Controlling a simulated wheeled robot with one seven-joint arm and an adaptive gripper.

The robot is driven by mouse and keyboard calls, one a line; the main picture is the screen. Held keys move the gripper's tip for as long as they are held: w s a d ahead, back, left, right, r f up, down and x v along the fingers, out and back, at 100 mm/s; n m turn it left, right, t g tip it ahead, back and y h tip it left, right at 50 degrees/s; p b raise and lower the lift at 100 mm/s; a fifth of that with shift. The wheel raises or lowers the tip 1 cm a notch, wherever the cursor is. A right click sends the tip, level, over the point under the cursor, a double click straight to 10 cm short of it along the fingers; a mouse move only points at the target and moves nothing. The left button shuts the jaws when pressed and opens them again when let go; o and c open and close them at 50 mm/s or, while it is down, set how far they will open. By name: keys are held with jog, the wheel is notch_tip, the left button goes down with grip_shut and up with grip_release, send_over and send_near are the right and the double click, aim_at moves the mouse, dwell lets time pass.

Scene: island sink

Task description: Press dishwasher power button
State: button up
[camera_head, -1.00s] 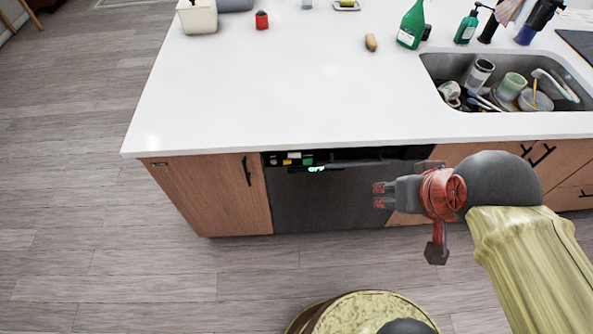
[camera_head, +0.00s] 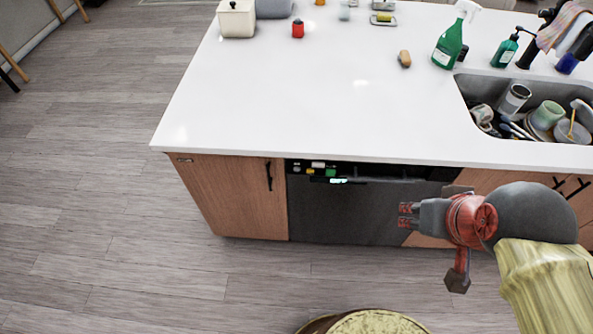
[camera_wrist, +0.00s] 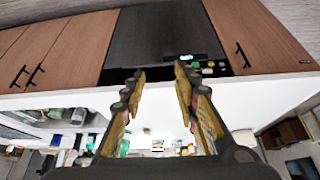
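The dishwasher (camera_head: 345,213) is a dark panel under the white counter, with its door shut. Its control strip (camera_head: 310,169) runs along the top edge, with small coloured buttons at the left and a lit green display (camera_head: 338,180). I cannot tell which button is power. My gripper (camera_head: 408,222) is in front of the right part of the dishwasher, lower than the strip and apart from it. In the wrist view, my gripper (camera_wrist: 158,72) has its two fingers spread with nothing between them. The dishwasher (camera_wrist: 155,38) and lit display (camera_wrist: 187,57) show upside down beyond the fingertips.
The white counter (camera_head: 320,110) overhangs the dishwasher. Wooden cabinets stand left (camera_head: 228,198) and right of it. A sink (camera_head: 475,88) full of dishes is at the right, with a green spray bottle (camera_head: 449,45) beside it. The floor (camera_head: 110,220) at left is clear.

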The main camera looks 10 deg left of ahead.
jog(key=c, duration=0.6)
grip_shut()
dwell(0.8)
